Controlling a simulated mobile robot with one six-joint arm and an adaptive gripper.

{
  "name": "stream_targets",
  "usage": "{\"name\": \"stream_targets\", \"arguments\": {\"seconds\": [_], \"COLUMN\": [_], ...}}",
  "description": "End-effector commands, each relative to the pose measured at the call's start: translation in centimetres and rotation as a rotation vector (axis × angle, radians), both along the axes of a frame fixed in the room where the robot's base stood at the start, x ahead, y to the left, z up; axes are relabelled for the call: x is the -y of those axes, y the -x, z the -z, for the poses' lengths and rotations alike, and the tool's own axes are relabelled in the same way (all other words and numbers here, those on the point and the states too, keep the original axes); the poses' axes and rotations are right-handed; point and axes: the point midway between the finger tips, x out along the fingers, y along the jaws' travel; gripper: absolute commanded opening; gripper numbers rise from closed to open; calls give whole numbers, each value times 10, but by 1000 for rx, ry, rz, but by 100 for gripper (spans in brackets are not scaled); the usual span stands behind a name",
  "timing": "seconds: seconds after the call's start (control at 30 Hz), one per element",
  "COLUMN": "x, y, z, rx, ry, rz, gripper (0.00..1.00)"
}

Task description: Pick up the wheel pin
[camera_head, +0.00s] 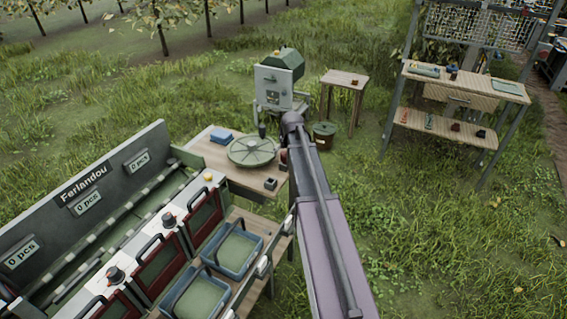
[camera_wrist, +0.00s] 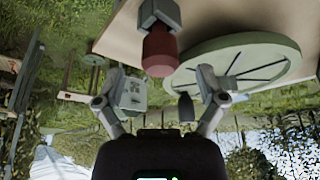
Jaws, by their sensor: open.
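In the wrist view, a red cylinder with a grey block-shaped end, which looks like the wheel pin (camera_wrist: 160,52), is at the table's edge, close beyond my gripper (camera_wrist: 160,84). My gripper's two fingers are spread apart with nothing held between them. A small dark block on the table, probably the same pin (camera_head: 270,184), shows in the head view beside the green spoked wheel (camera_head: 252,151). The wheel (camera_wrist: 235,64) also shows right of the pin in the wrist view. In the head view my arm hides most of my gripper.
The wooden table (camera_head: 220,163) also bears a blue item (camera_head: 221,135). A grey-green machine (camera_head: 278,78) stands behind it. Blue crates (camera_head: 233,250) and the sorting unit (camera_head: 100,195) are at front left.

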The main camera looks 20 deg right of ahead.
Motion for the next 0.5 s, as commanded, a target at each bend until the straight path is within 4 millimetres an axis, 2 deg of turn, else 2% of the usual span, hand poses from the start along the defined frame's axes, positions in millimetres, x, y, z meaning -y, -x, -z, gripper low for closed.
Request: {"name": "stream_targets", "arguments": {"seconds": [0.03, 0.2, 0.5], "x": [0, 1, 1], "y": [-2, -5, -6], "z": [7, 14, 14], "rx": [0, 0, 0], "ry": [0, 0, 0], "rz": [0, 0, 0], "gripper": [90, 90, 90]}}
